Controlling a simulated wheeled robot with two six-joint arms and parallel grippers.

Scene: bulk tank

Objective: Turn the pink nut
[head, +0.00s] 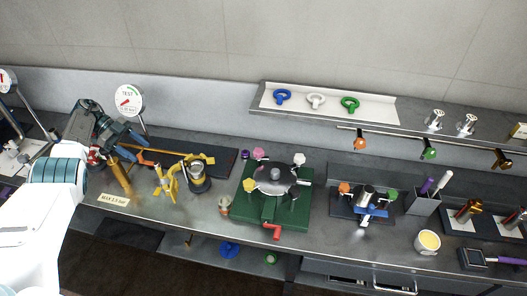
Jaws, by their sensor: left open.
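The pink nut (258,153) is a small knob at the back of the round grey lid (274,178) on the green base (244,211), in the middle of the bench. A purple knob (245,154) is just left of it, and a white knob (299,159) is at the lid's back right. My left gripper (146,138) is open, with dark blue fingers, above the left part of the bench. It is well left of the pink nut and apart from it. I see nothing between its fingers. My right gripper is out of view.
A round test gauge (129,100) stands close behind my left gripper. A yellow stand (167,181) and a dark cup-like part (197,176) lie between it and the green base. A red handle (273,230) juts from the base's front. A shelf (380,114) holds coloured rings.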

